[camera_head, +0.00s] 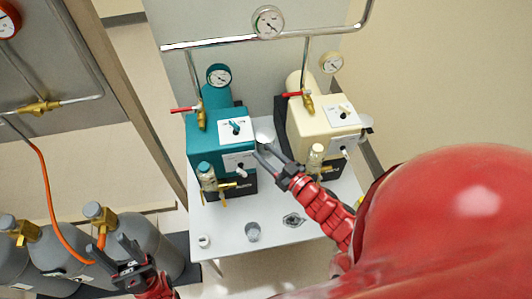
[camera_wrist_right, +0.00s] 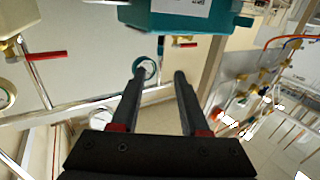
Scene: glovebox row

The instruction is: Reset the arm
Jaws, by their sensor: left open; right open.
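My right gripper (camera_head: 267,158) is in front of the gap between the teal pump unit (camera_head: 207,135) and the cream pump unit (camera_head: 318,125), above the white table. Its red arm comes in from the right. In the right wrist view the two dark fingers (camera_wrist_right: 160,75) stand apart with nothing between them; part of the teal unit (camera_wrist_right: 185,18) shows beyond them. My left gripper (camera_head: 112,262) is at the lower left, its fingers apart and empty, in front of the grey gas cylinders. Whether its fingers touch a cylinder I cannot tell.
The white table (camera_head: 225,222) holds a small grey cup (camera_head: 253,232), a white ring-shaped piece (camera_head: 204,241) and a dark flat part (camera_head: 293,220). Grey cylinders (camera_head: 52,247) with brass valves and an orange hose (camera_head: 50,195) stand at left. A pipe with a gauge (camera_head: 268,21) runs behind.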

